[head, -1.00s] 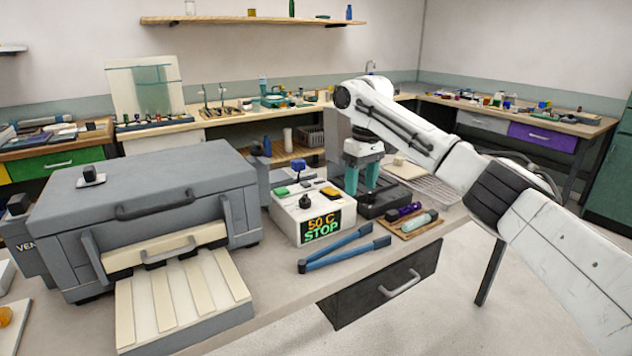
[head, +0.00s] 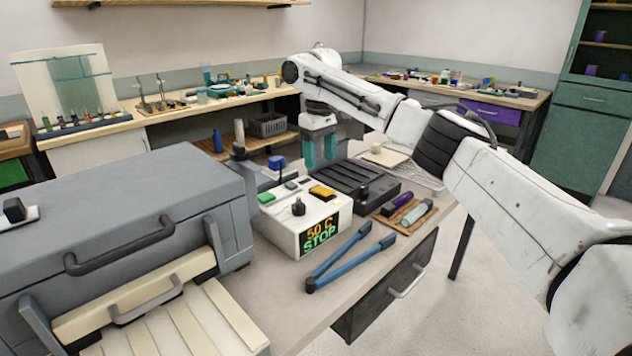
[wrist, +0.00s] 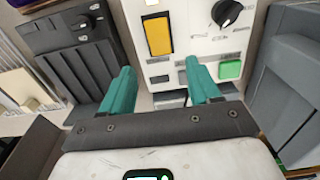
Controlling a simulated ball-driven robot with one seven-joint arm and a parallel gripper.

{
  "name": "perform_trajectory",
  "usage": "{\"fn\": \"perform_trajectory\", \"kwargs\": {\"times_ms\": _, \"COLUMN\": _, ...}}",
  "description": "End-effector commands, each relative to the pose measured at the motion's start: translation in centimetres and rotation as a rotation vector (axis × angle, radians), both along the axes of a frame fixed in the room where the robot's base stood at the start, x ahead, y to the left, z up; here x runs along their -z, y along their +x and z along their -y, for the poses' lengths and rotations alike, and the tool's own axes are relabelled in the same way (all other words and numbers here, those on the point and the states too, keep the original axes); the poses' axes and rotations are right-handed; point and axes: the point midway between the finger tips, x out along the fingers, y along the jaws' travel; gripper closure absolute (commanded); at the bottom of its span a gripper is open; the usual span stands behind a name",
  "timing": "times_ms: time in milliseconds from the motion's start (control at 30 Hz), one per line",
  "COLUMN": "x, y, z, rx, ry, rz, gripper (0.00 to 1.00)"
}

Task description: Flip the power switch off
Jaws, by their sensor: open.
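The white control box (head: 283,240) stands on the bench, its front display reading "50 C STOP". Its top carries an orange rocker (head: 322,192), a black knob (head: 298,207), a green button (head: 266,198) and small dark pieces. I cannot tell which is the power switch. In the wrist view the orange rocker (wrist: 159,35), black knob (wrist: 225,12) and green button (wrist: 230,69) show clearly. My gripper (head: 320,150) has teal fingers pointing down behind the box. It is open and empty; in the wrist view, part of the box top lies between the fingers (wrist: 162,88).
A blue-knobbed post (head: 277,163) stands behind the box. A grey furnace-like machine (head: 130,230) fills the left. A black ribbed block (head: 352,180) is right of the box. Blue tongs (head: 345,262) lie in front, and a wooden tray (head: 385,219) holds two vials at right.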

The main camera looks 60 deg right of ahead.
Motion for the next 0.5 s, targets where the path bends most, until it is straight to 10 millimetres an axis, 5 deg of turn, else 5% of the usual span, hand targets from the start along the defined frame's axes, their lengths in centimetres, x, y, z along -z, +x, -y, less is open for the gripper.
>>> {"fn": "perform_trajectory", "kwargs": {"times_ms": 200, "x": 4.2, "y": 0.0, "z": 0.0, "rx": 0.000, "ry": 0.001, "rz": -0.003, "gripper": 0.38}}
{"fn": "perform_trajectory", "kwargs": {"times_ms": 500, "x": 7.6, "y": 0.0, "z": 0.0, "rx": 0.000, "ry": 0.000, "rz": -0.001, "gripper": 0.38}}
